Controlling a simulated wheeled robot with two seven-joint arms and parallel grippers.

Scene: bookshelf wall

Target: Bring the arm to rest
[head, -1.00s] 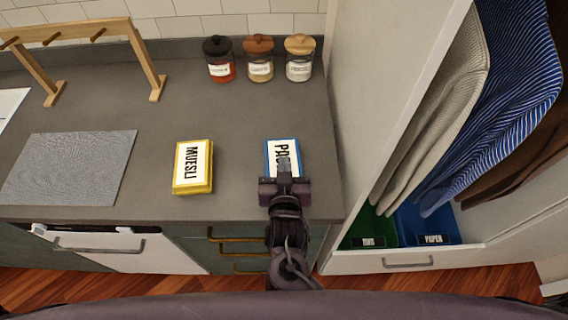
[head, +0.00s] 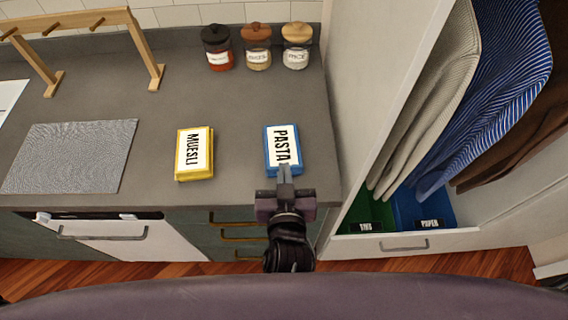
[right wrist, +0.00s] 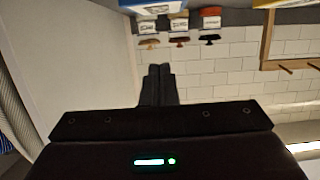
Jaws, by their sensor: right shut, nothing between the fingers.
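My right gripper (head: 285,174) is at the counter's front edge in the head view, just in front of the blue pasta box (head: 283,149). Its fingers are together with nothing between them. The fingertips overlap the near end of the box in the picture; I cannot tell whether they touch it. In the right wrist view the closed fingers (right wrist: 160,84) point toward the tiled wall. My left gripper is not in view.
A yellow muesli box (head: 194,153) lies left of the pasta box on the counter (head: 230,110). Three jars (head: 257,47) stand at the back. A wooden rack (head: 150,60) and grey mat (head: 70,155) are at left. A wardrobe with hanging clothes and bins (head: 425,207) is at right.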

